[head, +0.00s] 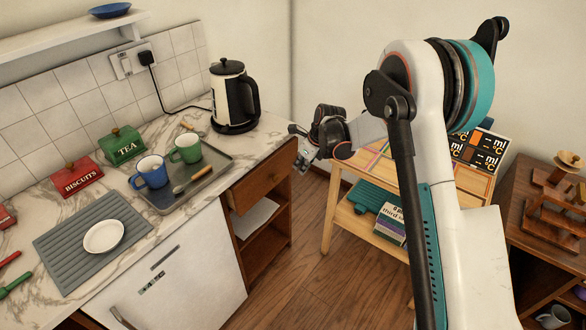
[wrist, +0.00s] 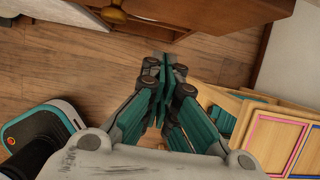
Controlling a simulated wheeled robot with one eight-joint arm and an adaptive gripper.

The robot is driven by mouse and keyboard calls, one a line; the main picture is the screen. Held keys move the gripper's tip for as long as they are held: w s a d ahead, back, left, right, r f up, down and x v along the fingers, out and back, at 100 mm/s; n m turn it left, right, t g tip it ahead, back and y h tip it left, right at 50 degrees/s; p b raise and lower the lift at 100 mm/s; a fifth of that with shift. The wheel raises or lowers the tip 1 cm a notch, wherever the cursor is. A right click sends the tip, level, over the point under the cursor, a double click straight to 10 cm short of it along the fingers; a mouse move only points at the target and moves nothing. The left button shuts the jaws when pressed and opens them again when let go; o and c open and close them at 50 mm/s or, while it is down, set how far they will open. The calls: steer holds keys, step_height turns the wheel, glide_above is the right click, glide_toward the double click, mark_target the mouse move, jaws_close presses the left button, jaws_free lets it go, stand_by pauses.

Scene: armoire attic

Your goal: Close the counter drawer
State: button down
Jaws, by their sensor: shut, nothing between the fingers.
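The counter drawer (head: 255,190) is wooden with a round knob and sits under the right end of the marble counter. It stands partly pulled out, with its front jutting past the cabinet above an open shelf. In the wrist view, a brown wooden front with a round knob (wrist: 114,14) shows at the top edge. My gripper (head: 303,158) is to the right of the drawer front, near the counter's corner. In the wrist view, my gripper (wrist: 166,66) has its fingers together and empty, over the wooden floor and apart from the knob.
A kettle (head: 234,98) and a tray (head: 190,192) with mugs stand on the counter. A light wooden side table (head: 345,215) with books stands to the right of the drawer. A darker shelf unit (head: 520,235) is at the far right. Floor (head: 295,280) is clear before the drawer.

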mark_target(261, 180)
steer(key=p+v, duration=0.2)
steer(key=v, duration=0.4)
steer(key=s+a+f+t+y, duration=0.1)
steer(key=s+a+f+y, duration=0.1)
steer(key=s, duration=0.4)
steer(key=s+a+f+t+y, duration=0.2)
steer(key=s, duration=0.4)
steer(key=shift+w+a+r+b+x, duration=0.3)
steer(key=shift+b+x, duration=0.55)
steer(key=shift+x, duration=1.25)
steer(key=shift+w+a+r+b+x, duration=0.15)
steer(key=shift+r+b+x, duration=0.45)
steer(key=shift+x, duration=1.45)
steer(key=shift+w+a+r+b+x, duration=0.1)
steer(key=shift+w+a+b+x, duration=0.15)
steer(key=shift+b+x, duration=1.35)
steer(key=shift+w+a+f+p, duration=0.2)
steer(key=shift+w+f+p, duration=0.1)
steer(key=shift+p, duration=0.25)
steer(key=w+a, duration=0.1)
steer(key=a, duration=0.1)
steer(key=w+a, duration=0.2)
steer(key=shift+w+a, duration=0.1)
steer(key=shift+a, duration=0.05)
steer(key=shift+r, duration=0.1)
